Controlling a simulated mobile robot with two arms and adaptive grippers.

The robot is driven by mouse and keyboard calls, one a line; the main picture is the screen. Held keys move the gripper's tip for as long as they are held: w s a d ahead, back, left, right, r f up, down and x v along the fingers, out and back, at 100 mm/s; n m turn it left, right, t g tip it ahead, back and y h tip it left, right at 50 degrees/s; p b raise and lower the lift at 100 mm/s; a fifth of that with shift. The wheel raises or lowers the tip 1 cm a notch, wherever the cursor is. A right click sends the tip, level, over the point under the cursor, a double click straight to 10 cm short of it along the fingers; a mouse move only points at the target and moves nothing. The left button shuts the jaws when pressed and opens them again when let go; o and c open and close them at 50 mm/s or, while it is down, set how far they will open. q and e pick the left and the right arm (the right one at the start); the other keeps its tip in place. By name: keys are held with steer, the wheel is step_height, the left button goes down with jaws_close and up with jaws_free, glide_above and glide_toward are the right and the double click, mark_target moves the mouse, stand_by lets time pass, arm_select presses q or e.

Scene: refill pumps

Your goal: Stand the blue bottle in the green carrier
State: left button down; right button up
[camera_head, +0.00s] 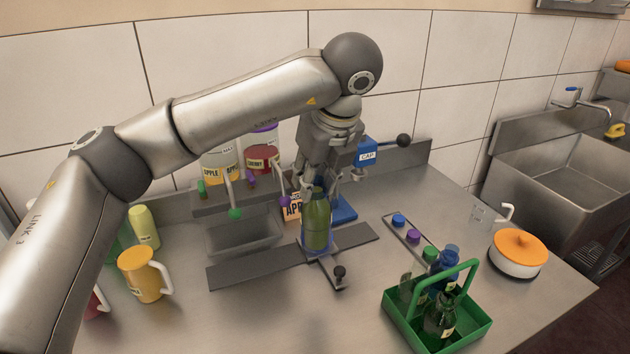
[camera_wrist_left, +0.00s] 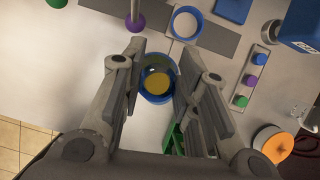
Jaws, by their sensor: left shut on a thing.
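My left gripper (camera_head: 318,180) points down and is shut on the neck of a bottle (camera_head: 317,225). The bottle is upright; its body looks olive green in the head view. In the left wrist view the bottle (camera_wrist_left: 158,84) shows a blue rim and yellow contents between the fingers. It is in front of a blue ring holder (camera_wrist_left: 187,22), which looks empty there. The green carrier (camera_head: 473,337) stands at the front right with a handle and several dark bottles, blue and green, in it. In the wrist view the carrier (camera_wrist_left: 175,138) is mostly hidden behind a finger. My right gripper is not in view.
A blue capping stand (camera_head: 367,153) with a lever is behind the bottle. A strip of caps (camera_head: 405,230) lies between it and the carrier. An orange-lidded pot (camera_head: 518,253) is at the right, a yellow jug (camera_head: 140,275) at the left. Pump jars (camera_head: 222,165) stand at the back.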

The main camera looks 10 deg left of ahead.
arm_select(q)
steer(key=shift+s+d+r, duration=0.1)
steer(key=shift+s+r, duration=0.3)
steer(key=shift+s, duration=0.05)
steer(key=shift+r+p, duration=1.9)
steer(key=shift+r, duration=0.95)
steer(key=shift+f, duration=0.1)
